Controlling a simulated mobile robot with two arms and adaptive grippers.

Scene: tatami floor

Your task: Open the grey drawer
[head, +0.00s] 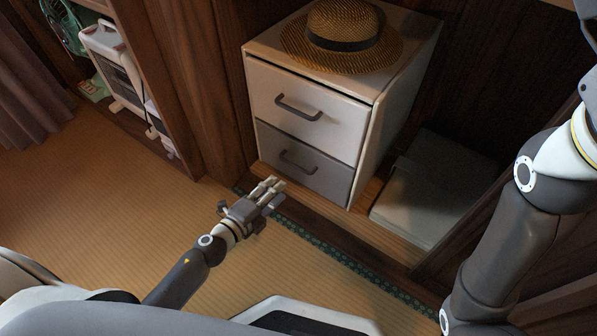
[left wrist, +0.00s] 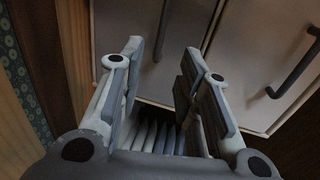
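The grey drawer (head: 322,174) is the lower of two in a small white cabinet (head: 392,110). It looks closed, its front level with the white drawer above. Its dark bar handle (head: 297,164) is uncovered in the head view. My left gripper (head: 273,184) is in front of and below this handle, apart from it. In the left wrist view the left gripper (left wrist: 164,48) has its fingers spread with nothing between them. There the grey drawer's handle (left wrist: 161,30) shows beyond the fingertips. My right arm is at the right, its gripper out of view.
The white upper drawer (head: 310,110) is closed, with its own handle (head: 299,108). A straw hat (head: 350,30) lies on top. A flat grey box (head: 425,195) lies right of the cabinet. Wooden posts (head: 175,85) flank the alcove. The tatami floor (head: 110,190) in front is clear.

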